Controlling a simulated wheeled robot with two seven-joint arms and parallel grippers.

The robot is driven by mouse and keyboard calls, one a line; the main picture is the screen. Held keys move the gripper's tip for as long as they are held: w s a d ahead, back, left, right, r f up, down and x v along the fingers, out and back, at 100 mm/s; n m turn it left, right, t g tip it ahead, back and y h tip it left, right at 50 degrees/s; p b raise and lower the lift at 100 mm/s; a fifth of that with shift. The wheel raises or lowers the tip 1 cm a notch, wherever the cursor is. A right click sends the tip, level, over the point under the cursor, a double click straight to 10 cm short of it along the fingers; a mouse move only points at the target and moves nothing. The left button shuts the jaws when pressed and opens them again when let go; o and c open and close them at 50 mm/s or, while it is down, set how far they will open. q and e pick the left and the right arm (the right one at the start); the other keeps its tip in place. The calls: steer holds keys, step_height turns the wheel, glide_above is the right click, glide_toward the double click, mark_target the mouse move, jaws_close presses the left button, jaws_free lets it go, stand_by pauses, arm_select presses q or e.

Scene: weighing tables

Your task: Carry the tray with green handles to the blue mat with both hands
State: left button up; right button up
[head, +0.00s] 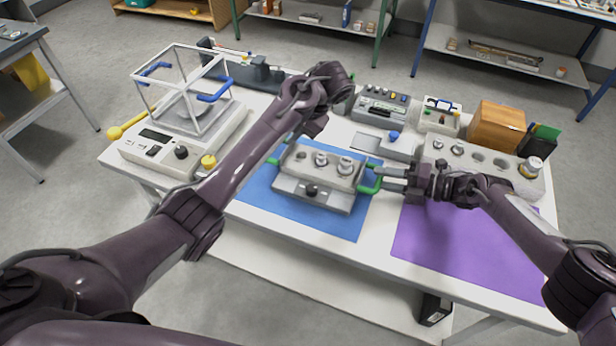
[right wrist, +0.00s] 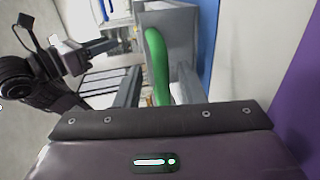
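The grey tray (head: 335,201) with green handles is over the blue mat (head: 258,188), level, with a pale block (head: 312,173) and metal weights on it. I cannot tell whether it touches the mat. Its left handle (head: 272,161) shows partly beside my left arm. My right gripper (head: 393,177) is at the right handle (head: 371,186). In the right wrist view the green handle (right wrist: 158,62) stands between the right fingers (right wrist: 158,88), with gaps beside it. My left gripper is mostly hidden behind its own wrist near the tray's far left side, so its fingers are unclear.
A purple mat (head: 440,240) lies to the right. A scale with a frame cover (head: 165,150) stands on the left. Behind the tray are a grey button box (head: 380,108), a wooden box (head: 497,128) and a weight rack (head: 470,160). The table's front edge is close.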

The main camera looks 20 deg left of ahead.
steer(key=v, duration=1)
steer(key=shift+r, duration=0.15)
